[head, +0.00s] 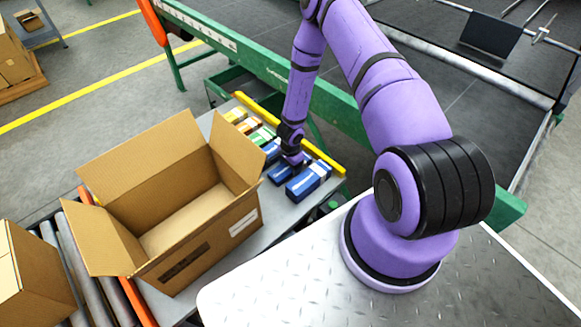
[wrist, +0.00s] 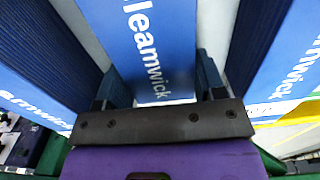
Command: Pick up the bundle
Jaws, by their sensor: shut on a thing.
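Several bundles stand in a row on a grey table. In the wrist view, my gripper (wrist: 161,85) has one finger on each side of a blue bundle (wrist: 155,35) with white lettering and is shut on it. Other blue bundles stand close on its left (wrist: 40,60) and right (wrist: 285,60). In the head view, my gripper (head: 293,160) reaches down among the blue bundles, with one blue bundle (head: 308,182) in front of it at the right. The arm and gripper partly hide the held bundle, and its underside is not visible.
An open, empty-looking cardboard box (head: 195,235) stands left of the bundles. Orange, yellow and green bundles (head: 248,126) continue the row. A yellow rail (head: 325,160) runs behind it, with a green-framed conveyor (head: 240,50) beyond. Rollers (head: 70,250) lie at the lower left.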

